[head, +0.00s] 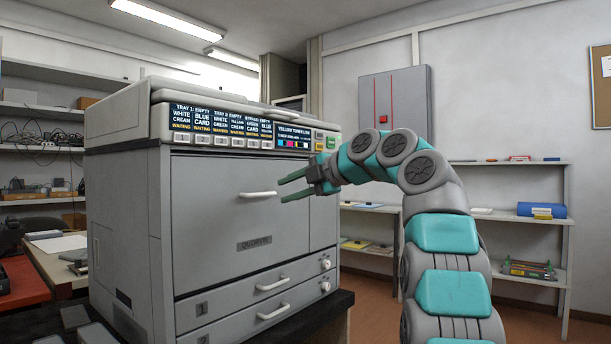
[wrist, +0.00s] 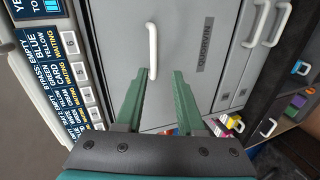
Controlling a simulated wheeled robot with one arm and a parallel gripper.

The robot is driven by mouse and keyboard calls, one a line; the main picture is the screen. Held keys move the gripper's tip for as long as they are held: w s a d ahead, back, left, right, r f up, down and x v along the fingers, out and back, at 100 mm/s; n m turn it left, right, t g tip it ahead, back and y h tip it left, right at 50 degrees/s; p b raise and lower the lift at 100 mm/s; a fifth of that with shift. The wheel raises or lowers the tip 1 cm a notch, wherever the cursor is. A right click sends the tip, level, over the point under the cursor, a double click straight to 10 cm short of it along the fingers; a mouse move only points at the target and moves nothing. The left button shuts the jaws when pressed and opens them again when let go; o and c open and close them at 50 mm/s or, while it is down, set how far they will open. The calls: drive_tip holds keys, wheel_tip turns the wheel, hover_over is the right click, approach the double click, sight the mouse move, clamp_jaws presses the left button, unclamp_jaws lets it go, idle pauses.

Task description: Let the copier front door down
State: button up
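The copier (head: 125,200) is a large grey machine. Its front door (head: 220,215) is a flat grey panel, upright and closed against the body. A white bar handle (head: 258,194) sits near the door's top; it also shows in the wrist view (wrist: 152,50). My gripper (head: 281,190) is at the right of the handle in the head view, its green fingers pointing at the door. In the wrist view my gripper (wrist: 160,72) has its fingers spread apart with nothing between them. The handle is just beyond the fingertips, apart from them as far as I can tell.
Two drawers (head: 250,295) with white handles are below the door. A display panel (head: 235,125) with lit text runs above it. Wall shelves (head: 525,215) with small items stand at the right. A cluttered table (head: 60,243) is at the left.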

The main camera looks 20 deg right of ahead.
sight(264, 195)
drive_tip(key=shift+n+t, duration=0.3)
drive_tip(key=shift+n, duration=0.1)
drive_tip(key=shift+r+p+x, duration=0.2)
drive_tip(key=shift+p+x, duration=0.35)
drive_tip(key=shift+x, duration=1.7)
drive_tip(key=shift+r+p+x, duration=0.2)
drive_tip(key=shift+p+x, duration=0.35)
drive_tip(key=shift+x, duration=1.7)
drive_tip(key=shift+w, duration=0.15)
drive_tip(key=shift+f, duration=0.25)
clamp_jaws()
drive_tip(key=shift+a+r, duration=0.1)
drive_tip(key=shift+a, duration=0.05)
